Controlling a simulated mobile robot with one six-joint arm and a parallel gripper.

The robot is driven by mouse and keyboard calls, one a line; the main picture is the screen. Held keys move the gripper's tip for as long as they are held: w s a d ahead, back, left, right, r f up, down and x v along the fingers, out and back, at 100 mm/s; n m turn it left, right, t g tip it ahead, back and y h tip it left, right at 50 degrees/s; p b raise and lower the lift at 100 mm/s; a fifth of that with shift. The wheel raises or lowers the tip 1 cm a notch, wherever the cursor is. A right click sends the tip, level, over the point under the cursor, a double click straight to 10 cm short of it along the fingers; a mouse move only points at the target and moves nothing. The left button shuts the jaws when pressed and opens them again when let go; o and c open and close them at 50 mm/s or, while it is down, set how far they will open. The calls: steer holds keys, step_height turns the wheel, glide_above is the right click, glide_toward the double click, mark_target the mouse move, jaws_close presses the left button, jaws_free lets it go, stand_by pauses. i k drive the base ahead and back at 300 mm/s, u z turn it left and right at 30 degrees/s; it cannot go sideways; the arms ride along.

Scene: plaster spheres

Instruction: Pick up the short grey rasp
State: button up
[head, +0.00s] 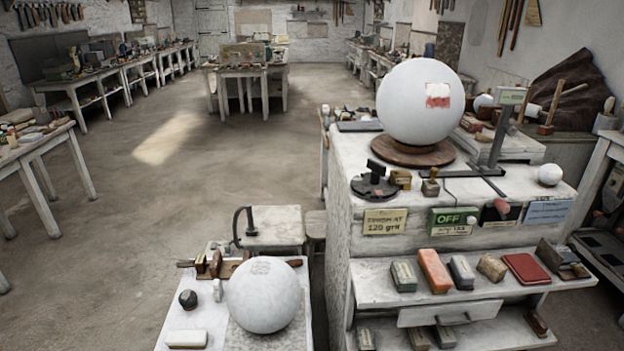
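I cannot single out a short grey rasp with certainty. Small grey blocks lie on the workbench's upper front shelf: one grey-green block (403,277) at the left and one darker grey block (462,273) right of an orange block (434,271). On the low table at the front left, brown and dark wooden-handled tools (228,268) lie behind a white sphere (265,295), which may hide part of them. My gripper is not in view.
A large white sphere (418,102) with a red-and-white patch rests on a round wooden base on the workbench. An "OFF" sign (453,221) hangs on its front. Open floor (150,220) lies to the left. More tables stand along the walls.

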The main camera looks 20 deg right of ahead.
mark_target(462, 274)
steer(key=z, duration=4.45)
steer(key=i, duration=0.1)
steer(key=u, duration=2.85)
